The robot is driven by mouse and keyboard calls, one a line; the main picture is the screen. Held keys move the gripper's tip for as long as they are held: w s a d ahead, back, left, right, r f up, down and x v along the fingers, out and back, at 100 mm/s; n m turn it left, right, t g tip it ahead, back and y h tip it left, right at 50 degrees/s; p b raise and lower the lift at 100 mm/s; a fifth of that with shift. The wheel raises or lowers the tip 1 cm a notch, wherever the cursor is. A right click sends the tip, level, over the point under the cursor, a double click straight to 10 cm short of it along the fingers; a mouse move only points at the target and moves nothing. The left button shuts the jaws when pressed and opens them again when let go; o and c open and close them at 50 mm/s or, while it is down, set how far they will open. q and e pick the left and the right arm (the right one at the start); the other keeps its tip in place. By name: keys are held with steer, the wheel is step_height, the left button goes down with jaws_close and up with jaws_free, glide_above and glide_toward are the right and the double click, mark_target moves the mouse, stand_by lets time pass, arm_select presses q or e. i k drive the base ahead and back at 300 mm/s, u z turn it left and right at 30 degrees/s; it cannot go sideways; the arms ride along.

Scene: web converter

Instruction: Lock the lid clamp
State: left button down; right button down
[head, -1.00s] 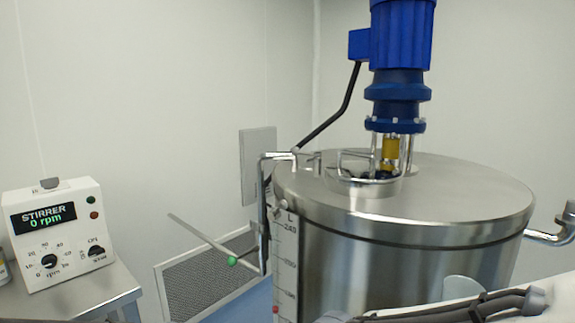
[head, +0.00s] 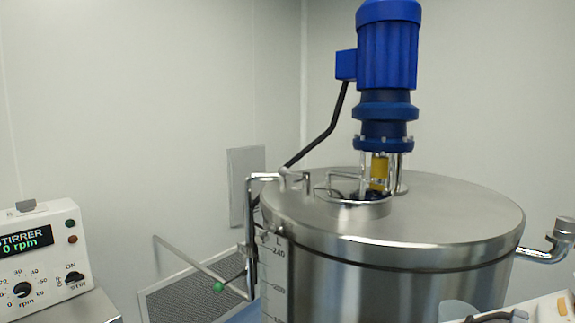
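The steel lid (head: 450,205) sits on the large steel vessel (head: 400,290), right of centre in the head view. A bent metal rod (head: 249,215) rises at the vessel's left side, and its top reaches over to a small fitting (head: 292,177) at the lid's rim. I cannot tell whether this is the lid clamp, or whether the clamp is locked. A thin bar (head: 190,260) with a green ball (head: 219,287) slants down to the rod's lower part. Neither of my grippers shows; only part of an arm shows at the bottom right.
A blue stirrer motor (head: 388,50) stands above the lid, over a round port (head: 350,208) with a wire handle. A stirrer control box (head: 40,255) reading 0 rpm stands at far left. A bent pipe (head: 545,255) sticks out at right. A wall vent (head: 185,298) is behind.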

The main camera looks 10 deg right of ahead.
mark_target(283, 171)
steer(key=u, duration=0.2)
steer(key=i, duration=0.75)
steer(key=u, duration=0.45)
